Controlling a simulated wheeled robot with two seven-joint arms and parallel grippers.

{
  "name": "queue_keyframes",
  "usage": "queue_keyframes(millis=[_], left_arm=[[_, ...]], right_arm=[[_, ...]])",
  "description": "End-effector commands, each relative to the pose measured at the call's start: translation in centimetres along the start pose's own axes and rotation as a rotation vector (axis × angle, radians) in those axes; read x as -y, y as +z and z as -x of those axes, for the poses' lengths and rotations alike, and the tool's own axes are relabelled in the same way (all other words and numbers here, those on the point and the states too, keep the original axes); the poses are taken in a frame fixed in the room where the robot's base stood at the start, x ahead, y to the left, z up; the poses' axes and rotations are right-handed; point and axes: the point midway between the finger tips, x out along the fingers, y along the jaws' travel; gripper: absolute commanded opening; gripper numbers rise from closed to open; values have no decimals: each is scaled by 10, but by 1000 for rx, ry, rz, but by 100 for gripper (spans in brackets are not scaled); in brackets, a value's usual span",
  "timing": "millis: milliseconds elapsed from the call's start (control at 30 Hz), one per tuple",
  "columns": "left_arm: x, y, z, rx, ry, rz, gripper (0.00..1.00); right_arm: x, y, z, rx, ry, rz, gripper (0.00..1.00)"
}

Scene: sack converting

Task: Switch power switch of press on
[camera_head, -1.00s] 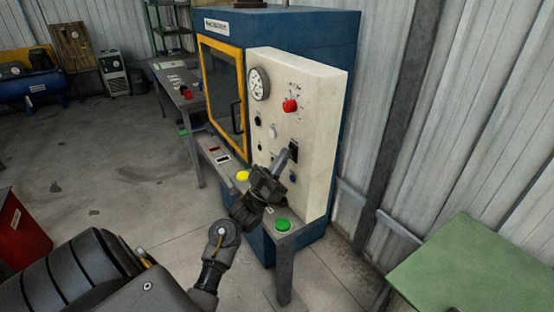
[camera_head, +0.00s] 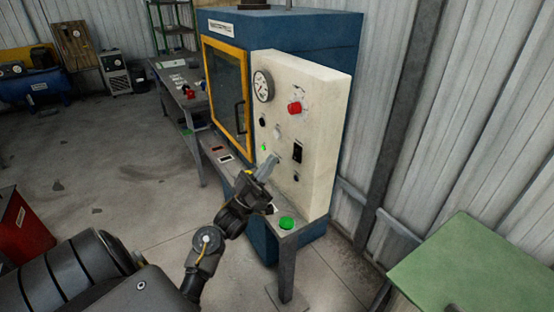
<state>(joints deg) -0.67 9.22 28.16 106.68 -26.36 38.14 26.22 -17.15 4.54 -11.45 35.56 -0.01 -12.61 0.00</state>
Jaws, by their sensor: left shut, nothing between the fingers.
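The press (camera_head: 300,35) is a blue cabinet with a yellow-framed door and a cream control panel (camera_head: 328,95) on its right front. The black power switch (camera_head: 297,152) sits on the lower right of the panel, uncovered. A small green light (camera_head: 264,148) glows on the panel to its left. My left gripper (camera_head: 270,165) is shut and empty, in front of the lower panel, below and left of the switch and apart from it. My right gripper is not in view.
The panel also carries a gauge (camera_head: 263,86) and a red knob (camera_head: 295,108). A green button (camera_head: 287,223) is on the ledge in front. A green table (camera_head: 460,265) stands at right, a red cabinet (camera_head: 22,228) at left. The floor between is clear.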

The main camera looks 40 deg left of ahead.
Motion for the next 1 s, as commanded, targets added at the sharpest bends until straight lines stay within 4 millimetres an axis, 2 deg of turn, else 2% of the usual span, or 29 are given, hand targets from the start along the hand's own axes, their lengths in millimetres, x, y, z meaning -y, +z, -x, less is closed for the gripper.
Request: queue_keyframes(millis=[33, 100, 300, 400, 600, 1000], left_arm=[[0, 4, 19, 3, -1, -1, 0], [0, 0, 34, 3, -1, 0, 0], [-1, -8, 66, 2, 0, 1, 0], [0, -11, 76, 1, -1, 0, 0], [0, -15, 83, 0, 0, 0, 0], [0, -15, 82, 0, 0, 0, 0]], right_arm=[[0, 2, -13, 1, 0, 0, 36], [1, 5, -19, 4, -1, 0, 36], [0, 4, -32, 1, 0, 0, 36], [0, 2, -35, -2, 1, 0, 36], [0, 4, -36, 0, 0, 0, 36], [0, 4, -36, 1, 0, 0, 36]])
